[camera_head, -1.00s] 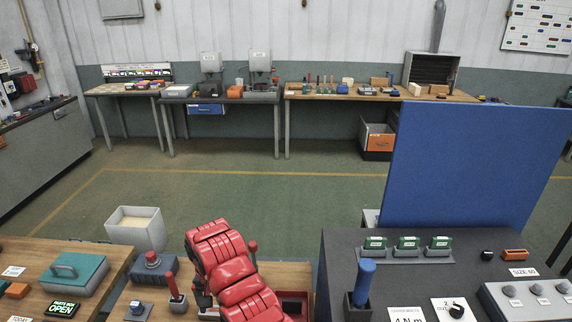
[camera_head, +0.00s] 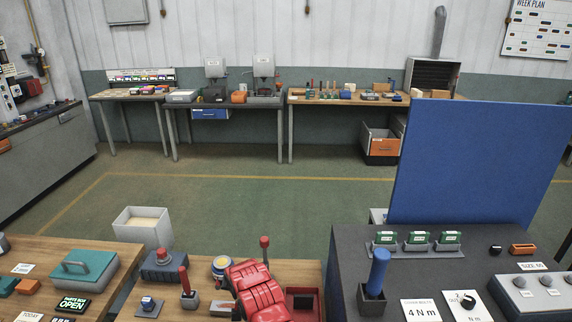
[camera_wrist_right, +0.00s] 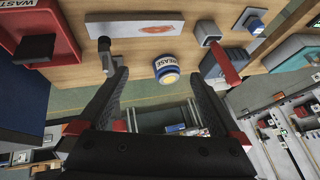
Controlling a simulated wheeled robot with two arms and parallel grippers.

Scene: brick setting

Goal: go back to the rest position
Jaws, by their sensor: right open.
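My right gripper (camera_wrist_right: 160,78) is open and empty in the right wrist view, its two dark fingers spread apart. A blue and white grease tin (camera_wrist_right: 168,70) appears between the fingertips but is not gripped; it stands on the wooden bench. In the head view the same tin (camera_head: 221,267) is beside my red segmented arm (camera_head: 258,292), which reaches up from the bottom edge. The right gripper's fingers cannot be made out in the head view. My left gripper is in neither view.
A red-handled lever (camera_head: 185,282) and a red-capped grey device (camera_head: 162,263) stand near the arm. A red waste bin (camera_wrist_right: 68,45) is at the left of the wrist view. A dark table (camera_head: 350,250) with a blue panel (camera_head: 475,165) is to the right.

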